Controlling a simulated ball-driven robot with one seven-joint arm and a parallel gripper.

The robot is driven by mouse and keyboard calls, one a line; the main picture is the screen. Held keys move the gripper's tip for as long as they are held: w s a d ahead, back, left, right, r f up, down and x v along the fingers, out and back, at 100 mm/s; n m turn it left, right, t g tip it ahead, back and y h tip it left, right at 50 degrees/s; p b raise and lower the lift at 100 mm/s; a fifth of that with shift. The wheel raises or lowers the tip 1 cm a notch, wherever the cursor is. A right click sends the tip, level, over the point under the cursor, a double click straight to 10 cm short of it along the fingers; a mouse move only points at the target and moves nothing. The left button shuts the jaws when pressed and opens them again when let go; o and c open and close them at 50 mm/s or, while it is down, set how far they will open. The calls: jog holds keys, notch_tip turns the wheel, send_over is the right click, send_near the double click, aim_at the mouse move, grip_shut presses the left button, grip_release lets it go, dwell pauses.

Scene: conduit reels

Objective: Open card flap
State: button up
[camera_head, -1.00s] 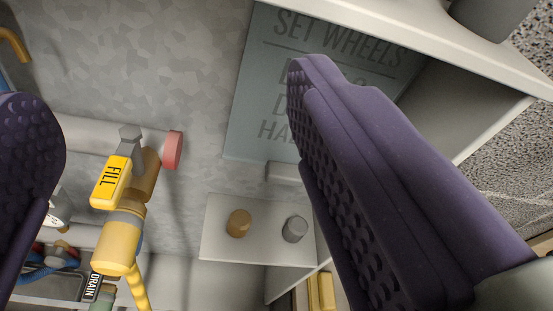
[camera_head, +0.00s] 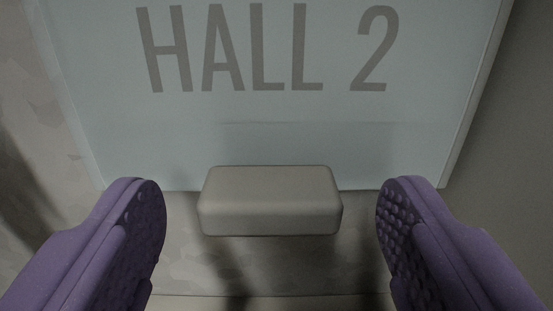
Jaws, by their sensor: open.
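The card flap (camera_head: 280,140) is a pale blue-grey panel with "HALL 2" in dark letters, filling the upper part of the view. A rounded grey block (camera_head: 270,201) sits at the middle of its lower edge, like a grip or tab. My gripper (camera_head: 268,205) is open, with one purple, dimpled finger on each side of the block. Both fingers are apart from the block, with a gap left and right. The upper part of the card is out of view.
A mottled grey wall (camera_head: 35,150) lies left of the card. A plain dark grey side surface (camera_head: 515,150) stands close on the right. A pale ledge or edge (camera_head: 270,300) runs along the bottom, below the block.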

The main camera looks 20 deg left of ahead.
jog(key=shift+w+a, duration=0.15)
jog(key=shift+w, duration=0.25)
grip_shut()
jog(key=s+d+r+g+h+p, duration=0.1)
jog(key=s+r+g+p, duration=0.4)
jog(key=p, duration=0.7)
jog(key=s+d+r+g+h+p, duration=0.2)
jog(key=s+r+g+p, duration=0.4)
jog(key=s+r+p, duration=0.3)
jog(key=shift+s+d+r+g+p, duration=0.3)
jog(key=shift+d+r+p, duration=0.3)
jog(key=shift+r+p, duration=1.85)
jog(key=shift+w+r, duration=0.1)
jog(key=shift+r, duration=0.05)
